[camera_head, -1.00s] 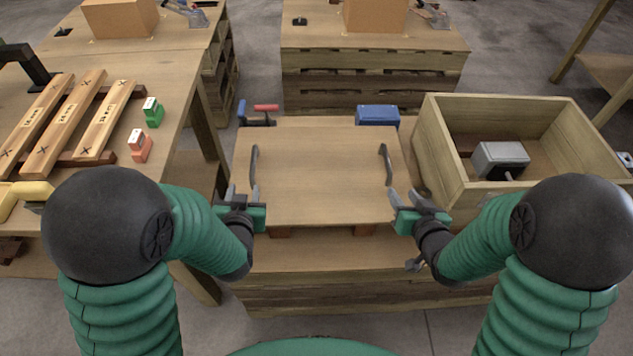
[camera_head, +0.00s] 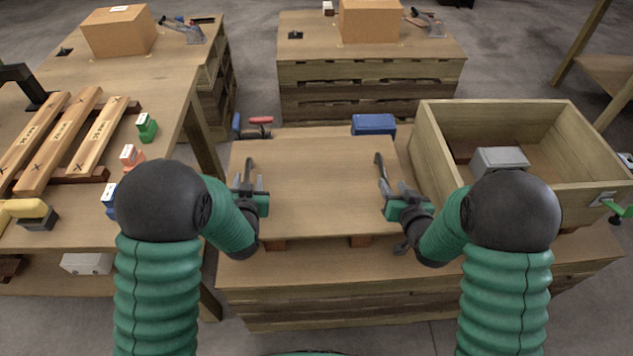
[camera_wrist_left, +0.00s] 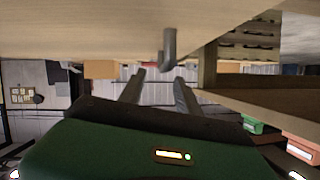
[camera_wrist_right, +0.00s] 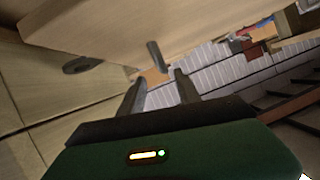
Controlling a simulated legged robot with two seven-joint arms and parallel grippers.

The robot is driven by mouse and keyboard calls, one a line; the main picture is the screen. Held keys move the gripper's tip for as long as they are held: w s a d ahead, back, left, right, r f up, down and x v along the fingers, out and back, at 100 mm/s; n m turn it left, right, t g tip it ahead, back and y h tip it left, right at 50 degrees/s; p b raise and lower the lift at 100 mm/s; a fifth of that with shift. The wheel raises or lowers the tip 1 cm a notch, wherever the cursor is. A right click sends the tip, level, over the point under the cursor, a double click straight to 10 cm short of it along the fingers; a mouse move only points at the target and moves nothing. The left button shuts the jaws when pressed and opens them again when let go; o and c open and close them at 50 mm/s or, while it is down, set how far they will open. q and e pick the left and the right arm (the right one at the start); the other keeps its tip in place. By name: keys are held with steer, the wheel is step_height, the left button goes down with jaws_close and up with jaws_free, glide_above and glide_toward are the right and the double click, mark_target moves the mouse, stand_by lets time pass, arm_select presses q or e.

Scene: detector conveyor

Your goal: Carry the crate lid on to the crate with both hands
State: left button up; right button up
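The crate lid (camera_head: 318,190) is a flat wooden board with a dark upright handle near each side; it lies on small blocks on a pallet table. The open wooden crate (camera_head: 441,158) stands right of it. My left gripper (camera_head: 250,186) is open at the lid's left handle (camera_head: 249,167); in the left wrist view that handle (camera_wrist_left: 169,50) stands just beyond the fingertips. My right gripper (camera_head: 395,190) is open near the right handle (camera_head: 381,168); in the right wrist view this handle (camera_wrist_right: 157,56) lies ahead of the parted fingers. Neither grips a handle.
A grey box-shaped device (camera_head: 499,160) sits inside the crate. A blue box (camera_head: 374,124) and a red-handled tool (camera_head: 259,121) lie behind the lid. A green-handled clamp (camera_head: 619,208) is at the crate's right. The left table (camera_head: 170,120) holds wooden bars and small coloured blocks.

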mark_target(248, 173)
arm_select(q)
steer(key=x, duration=0.5)
steer(key=a+x, duration=0.1)
steer(key=x, duration=0.1)
steer(key=shift+w+a+f, duration=0.1)
steer(key=shift+w+f, duration=0.1)
steer(key=shift+f, duration=0.05)
arm_select(e)
steer(key=x, duration=0.5)
steer(key=a+x, duration=0.1)
steer(key=x, duration=0.1)
steer(key=shift+w+a, duration=0.1)
steer(key=shift+w, duration=0.1)
arm_select(q)
steer(key=shift+d+r, duration=0.1)
steer(key=shift+d, duration=0.3)
arm_select(e)
steer(key=shift+d, duration=0.4)
arm_select(q)
steer(key=shift+a, duration=0.2)
jaws_close()
arm_select(e)
steer(key=shift+a, duration=0.25)
jaws_close()
arm_select(q)
steer(key=shift+d, duration=0.1)
arm_select(e)
steer(key=shift+d, duration=0.1)
